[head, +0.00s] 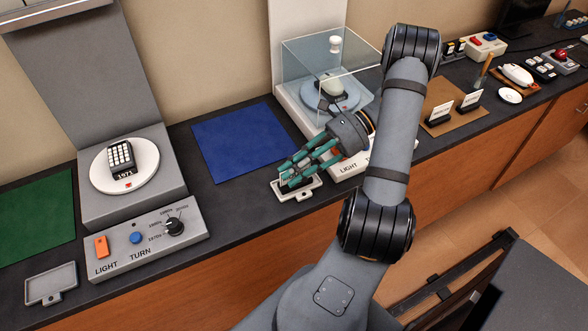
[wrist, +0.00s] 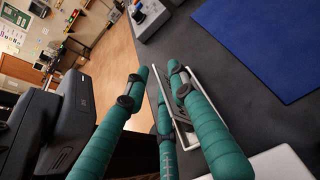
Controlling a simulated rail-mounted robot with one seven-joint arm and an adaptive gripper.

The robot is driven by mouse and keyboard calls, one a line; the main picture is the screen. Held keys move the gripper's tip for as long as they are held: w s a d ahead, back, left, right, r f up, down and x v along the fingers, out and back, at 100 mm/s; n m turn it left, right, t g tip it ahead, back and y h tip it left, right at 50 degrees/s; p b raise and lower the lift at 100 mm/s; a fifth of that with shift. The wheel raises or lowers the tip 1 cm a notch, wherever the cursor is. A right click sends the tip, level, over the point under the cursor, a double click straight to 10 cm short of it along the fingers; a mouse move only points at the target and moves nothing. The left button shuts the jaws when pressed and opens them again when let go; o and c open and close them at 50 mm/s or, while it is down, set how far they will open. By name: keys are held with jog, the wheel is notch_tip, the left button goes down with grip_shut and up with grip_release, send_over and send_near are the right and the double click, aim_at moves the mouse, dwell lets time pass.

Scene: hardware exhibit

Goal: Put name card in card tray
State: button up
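My gripper (head: 288,174) has green-sleeved fingers and hangs low over a small light-grey card tray (head: 313,189) near the front edge of the counter. The tray's rim also shows in the wrist view (wrist: 184,132), partly behind the fingers. Two name cards with white faces and black bases, one left (head: 441,112) and one right (head: 469,101), stand on a brown mat (head: 437,91).
A second empty grey tray (head: 51,284) lies at the left front edge. A control box (head: 145,240) and a stand with a calculator-like object (head: 121,158) are at left. A blue mat (head: 238,142) lies clear behind my gripper; a glass case (head: 325,65) stands beyond.

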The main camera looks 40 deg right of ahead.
jog(key=shift+d+r, duration=0.2)
jog(key=shift+r, duration=0.1)
jog(key=p+v, duration=0.1)
jog(key=v, duration=1)
jog(key=shift+s+d, duration=0.2)
jog(key=shift+d, duration=0.1)
jog(key=shift+s, duration=0.1)
